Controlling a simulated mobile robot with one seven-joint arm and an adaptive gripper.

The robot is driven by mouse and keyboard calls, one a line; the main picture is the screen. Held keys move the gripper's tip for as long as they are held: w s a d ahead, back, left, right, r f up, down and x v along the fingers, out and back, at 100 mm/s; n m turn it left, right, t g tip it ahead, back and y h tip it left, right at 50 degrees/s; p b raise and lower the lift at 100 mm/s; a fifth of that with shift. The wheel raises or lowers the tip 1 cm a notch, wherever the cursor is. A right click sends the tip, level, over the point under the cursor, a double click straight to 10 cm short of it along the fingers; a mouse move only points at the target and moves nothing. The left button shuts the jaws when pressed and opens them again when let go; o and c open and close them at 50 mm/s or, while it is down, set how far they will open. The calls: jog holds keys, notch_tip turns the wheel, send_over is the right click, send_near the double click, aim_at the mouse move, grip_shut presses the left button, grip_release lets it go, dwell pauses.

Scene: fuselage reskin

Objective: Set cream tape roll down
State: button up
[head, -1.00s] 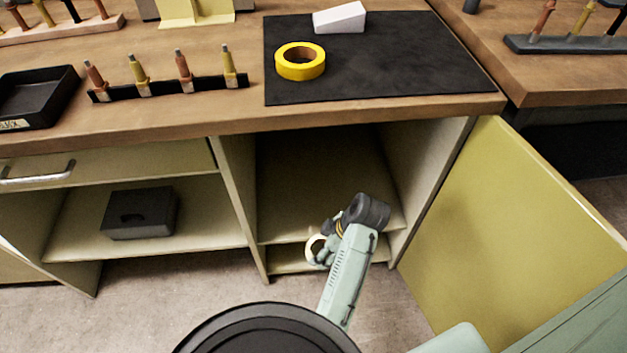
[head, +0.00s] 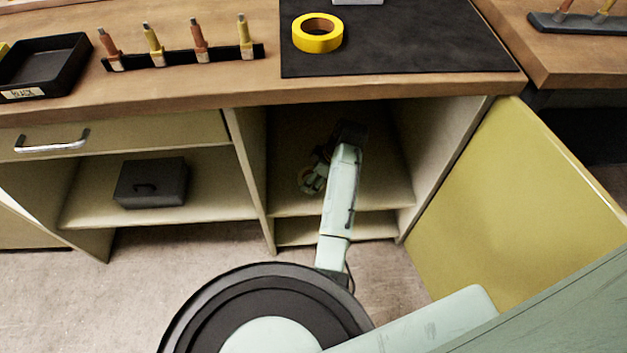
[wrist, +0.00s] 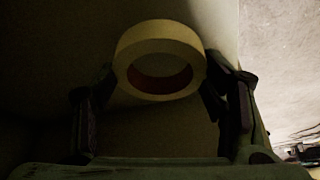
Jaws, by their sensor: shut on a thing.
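The cream tape roll (wrist: 160,37) is in my gripper (wrist: 160,88), between its two fingers, in the wrist view. The roll has a reddish inner core and its opening faces the camera. My gripper (head: 312,178) is inside the open cupboard bay in the head view, above the shelf board (head: 385,190). The roll (head: 304,177) shows there only as a small, dim shape beside the fingers. Shadow hides whether it touches the shelf.
The cupboard door (head: 500,185) stands open at the right. A divider (head: 250,165) bounds the bay at the left. A dark box (head: 150,183) sits on the left shelf. A yellow tape roll (head: 317,40) lies on the black mat (head: 420,45) above.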

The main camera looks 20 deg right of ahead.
jog(key=shift+w+f, duration=0.2)
jog(key=shift+f, duration=1.55)
jog(key=o, duration=1.1)
jog(key=shift+f, duration=0.15)
jog(key=shift+o, duration=0.2)
jog(key=v, duration=1.2)
jog(key=shift+r, duration=0.2)
